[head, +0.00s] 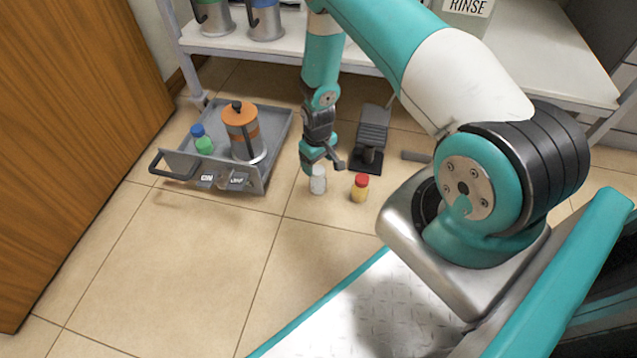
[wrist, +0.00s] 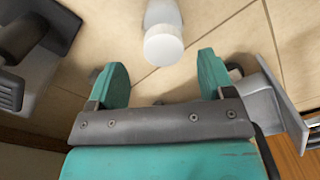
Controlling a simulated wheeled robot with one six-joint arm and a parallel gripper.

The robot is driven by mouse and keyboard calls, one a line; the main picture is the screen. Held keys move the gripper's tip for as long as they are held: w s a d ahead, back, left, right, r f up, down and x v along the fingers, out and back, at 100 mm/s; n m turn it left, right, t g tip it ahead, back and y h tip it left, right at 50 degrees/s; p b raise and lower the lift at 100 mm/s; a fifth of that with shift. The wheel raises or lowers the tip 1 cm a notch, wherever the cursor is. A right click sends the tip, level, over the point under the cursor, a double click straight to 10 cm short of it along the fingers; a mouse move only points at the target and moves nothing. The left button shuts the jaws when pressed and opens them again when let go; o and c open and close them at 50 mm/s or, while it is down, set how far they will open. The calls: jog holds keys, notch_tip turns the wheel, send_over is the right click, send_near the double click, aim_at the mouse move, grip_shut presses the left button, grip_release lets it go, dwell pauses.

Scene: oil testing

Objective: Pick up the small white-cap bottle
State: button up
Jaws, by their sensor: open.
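The small white-cap bottle (head: 318,182) stands on the tiled floor in the head view, partly hidden at its top by my gripper. In the wrist view the bottle (wrist: 163,32) is at the top middle, its white cap toward the camera. My gripper (head: 322,165) is right above the bottle in the head view. In the wrist view my gripper (wrist: 160,78) is open, with its two teal fingers apart and nothing between them. The bottle lies beyond the fingertips there, roughly centred between them.
A red-cap bottle (head: 360,188) with yellow contents stands just right. A black pedal (head: 369,140) stands behind. A grey tray (head: 279,133) at left holds an orange-topped canister (head: 243,130) and a green bottle (head: 203,141). A white shelf (head: 265,47) is behind. Front floor is clear.

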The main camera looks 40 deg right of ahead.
aim_at(318, 170)
jog(key=f+b, duration=0.2)
jog(key=f, duration=0.1)
jog(key=f+b, duration=0.1)
jog(key=f, duration=0.1)
jog(key=shift+s+a+b, duration=0.2)
jog(key=shift+s+b, duration=0.05)
jog(key=shift+b, duration=0.1)
jog(key=shift+r, duration=0.15)
jog(key=c, duration=1.1)
